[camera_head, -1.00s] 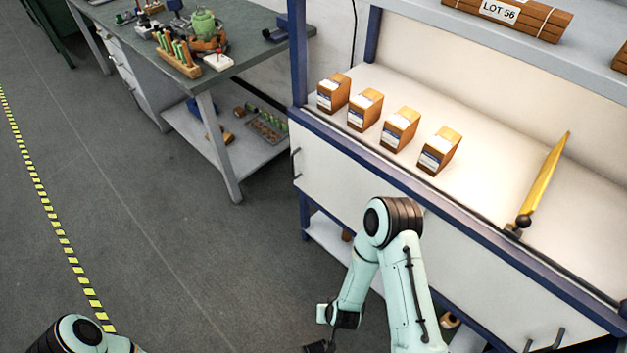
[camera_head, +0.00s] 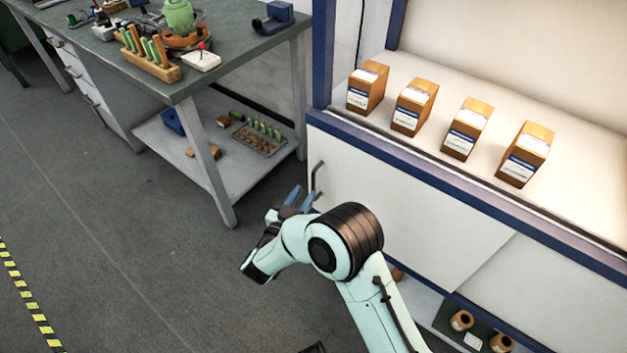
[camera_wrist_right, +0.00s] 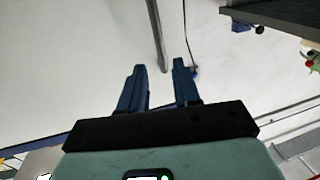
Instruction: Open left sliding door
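The left sliding door (camera_head: 400,205) is a white panel on the front of the blue-framed cabinet. Its handle (camera_head: 316,177) is a small dark upright bar near the door's left edge. My right gripper (camera_head: 300,198) is beside the handle, just below and left of it. Its two blue fingers are apart in the right wrist view (camera_wrist_right: 158,88), with nothing gripped between them. A grey bar (camera_wrist_right: 157,35) shows beyond the fingertips; I cannot tell whether it is the handle. Whether the fingers touch the handle is unclear. My left gripper is not identifiable in view.
Several orange-brown boxes (camera_head: 414,107) stand on the cabinet top. A workbench (camera_head: 240,62) with tools is to the left, its leg (camera_head: 211,165) close to the cabinet. Brown rolls (camera_head: 461,320) lie on the shelf below the door. The floor at left is clear.

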